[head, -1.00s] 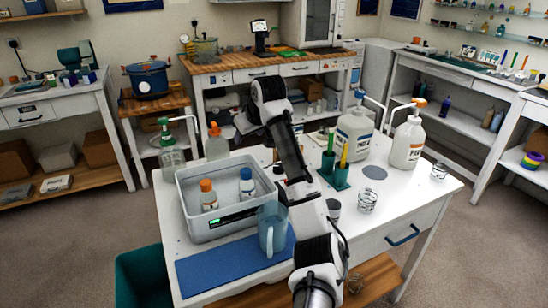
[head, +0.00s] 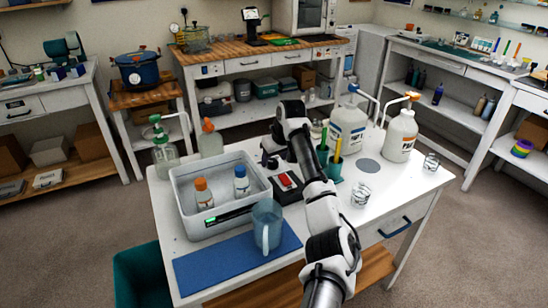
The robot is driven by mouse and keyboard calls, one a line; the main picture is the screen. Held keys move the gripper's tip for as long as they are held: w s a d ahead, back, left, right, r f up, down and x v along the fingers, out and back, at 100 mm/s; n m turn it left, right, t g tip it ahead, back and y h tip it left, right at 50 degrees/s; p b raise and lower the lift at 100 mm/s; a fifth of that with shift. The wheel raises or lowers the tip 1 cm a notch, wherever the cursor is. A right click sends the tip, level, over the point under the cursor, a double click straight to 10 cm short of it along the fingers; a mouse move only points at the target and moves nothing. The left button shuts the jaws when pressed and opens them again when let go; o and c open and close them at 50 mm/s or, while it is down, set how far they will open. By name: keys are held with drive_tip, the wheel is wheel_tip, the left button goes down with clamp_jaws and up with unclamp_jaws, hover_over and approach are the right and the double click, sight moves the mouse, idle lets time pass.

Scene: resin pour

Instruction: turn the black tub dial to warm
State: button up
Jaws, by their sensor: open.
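A grey tub (head: 187,226) stands on the left part of the white table. It holds an orange-capped bottle (head: 203,195) and a blue-capped bottle (head: 241,182). A lit green display (head: 210,221) sits on a dark strip along its front. The black dial is too small to make out, so its setting cannot be read. My arm reaches over the table from the bottom right. My gripper (head: 270,160) is small and dark, near the tub's right back corner, open and apparently empty. Its fingers are hard to make out.
A blue jug (head: 268,226) stands on a blue mat (head: 222,268) before the tub. A black device with a red top (head: 287,181) and a green stirrer holder (head: 334,172) are right of the tub. Pump bottles (head: 349,127) stand behind. The table's front right is mostly clear.

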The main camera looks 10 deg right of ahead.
drive_tip(key=shift+x, duration=0.8)
drive_tip(key=c, duration=1)
drive_tip(key=shift+r, duration=0.1)
drive_tip(key=shift+a+m+p, duration=0.1)
drive_tip(key=shift+m+p, duration=0.3)
drive_tip(key=shift+p, duration=0.05)
drive_tip(key=m+h+p, duration=0.1)
drive_tip(key=m+p, duration=0.2)
drive_tip(key=shift+a+r+m+h, duration=0.1)
drive_tip(key=shift+a+m+h, duration=0.1)
drive_tip(key=shift+m+h, duration=0.15)
drive_tip(key=m+h+p, duration=0.2)
drive_tip(key=m, duration=0.3)
drive_tip(key=shift+a+p, duration=0.1)
drive_tip(key=shift+p, duration=0.25)
drive_tip(key=shift+m, duration=0.25)
